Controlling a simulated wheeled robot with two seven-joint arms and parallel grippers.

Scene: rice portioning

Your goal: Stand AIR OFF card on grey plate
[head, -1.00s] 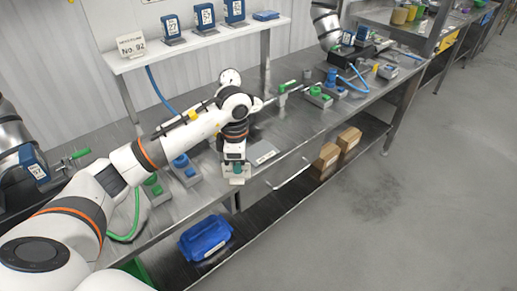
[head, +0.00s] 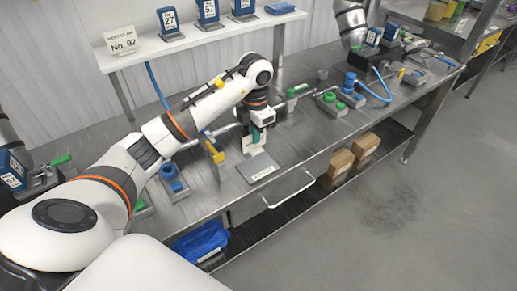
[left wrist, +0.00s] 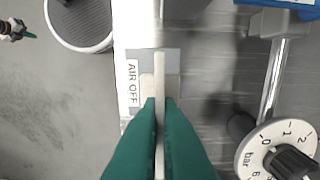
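My left gripper (head: 257,137) hangs above the bench just beyond the grey plate. In the left wrist view its two teal fingers (left wrist: 160,115) are shut on a thin pale card (left wrist: 160,72), seen edge-on, so its face is hidden there. In the head view only a little of the card shows under the gripper. The grey plate (head: 253,165) lies flat near the bench's front edge with a white label on its front. In the left wrist view this plate (left wrist: 140,58) lies beneath the card, and its label reads AIR OFF. I cannot tell whether card and plate touch. My right gripper is not in view.
A yellow block (head: 217,150) and blue fitting (head: 172,180) stand left of the plate. Green fittings (head: 332,103) stand to its right. A dial marked bar (left wrist: 283,152) shows near the gripper. A raised shelf (head: 200,37) runs behind.

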